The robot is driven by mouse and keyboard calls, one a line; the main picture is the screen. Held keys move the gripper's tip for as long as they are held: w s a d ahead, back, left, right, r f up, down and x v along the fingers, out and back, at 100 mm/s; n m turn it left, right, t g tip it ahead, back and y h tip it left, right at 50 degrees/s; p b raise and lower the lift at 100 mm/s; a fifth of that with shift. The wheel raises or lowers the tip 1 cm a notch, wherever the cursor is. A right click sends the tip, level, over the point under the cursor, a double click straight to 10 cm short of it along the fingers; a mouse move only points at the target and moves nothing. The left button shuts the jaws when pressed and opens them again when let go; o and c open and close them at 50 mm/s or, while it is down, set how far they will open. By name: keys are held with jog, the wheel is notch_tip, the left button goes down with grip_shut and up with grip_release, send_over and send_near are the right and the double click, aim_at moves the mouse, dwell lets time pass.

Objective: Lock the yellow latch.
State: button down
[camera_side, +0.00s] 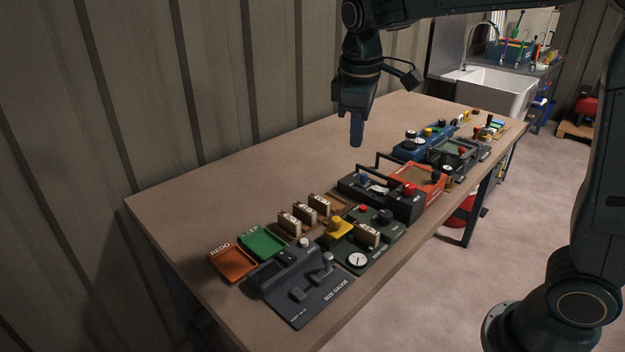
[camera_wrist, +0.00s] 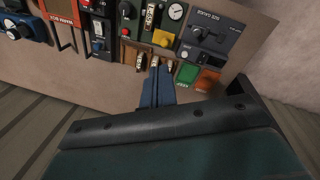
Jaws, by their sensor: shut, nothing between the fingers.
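A yellow block-shaped part (camera_side: 341,226), which looks like the latch, sits on the dark green panel (camera_side: 388,243) on the bench. It also shows in the wrist view as a yellow patch (camera_wrist: 163,39), near the top middle. Whether it is locked cannot be told from these frames. My gripper (camera_side: 357,142) points down, shut and empty, in the air above the back part of the bench, well apart from the yellow part. In the wrist view, my blue fingers (camera_wrist: 161,70) are together.
A grey size gauge (camera_side: 300,285), a green tray (camera_side: 262,243) and an orange tray (camera_side: 232,263) stand near the front left. Labelled blocks (camera_side: 304,215) stand behind the green panel. A black unit with a raised handle (camera_side: 380,200) stands beside it. The bench's back strip is clear.

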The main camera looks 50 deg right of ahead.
jog(key=n+g, duration=0.1)
jog(key=n, duration=0.1)
send_over(327, 228)
jog(key=a, duration=0.2)
notch_tip(327, 228, down, 4)
jog(key=w+a+f+n+g, duration=0.1)
jog(key=w+a+f+g, duration=0.1)
jog(key=w+f, duration=0.3)
notch_tip(327, 228, down, 3)
jog(key=shift+a+r+n+h, duration=0.1)
jog(key=shift+a+n+h, duration=0.2)
jog(key=shift+a, duration=0.5)
jog(key=shift+w+f, duration=0.1)
jog(key=shift+f, duration=0.1)
jog(key=x, duration=0.9)
jog(key=shift+s+d+f, duration=0.2)
jog(key=shift+s+d, duration=0.55)
jog(key=shift+s+d+f, duration=0.25)
jog(key=shift+s+d, duration=0.45)
jog(key=shift+d, duration=0.05)
jog(key=shift+d, duration=0.1)
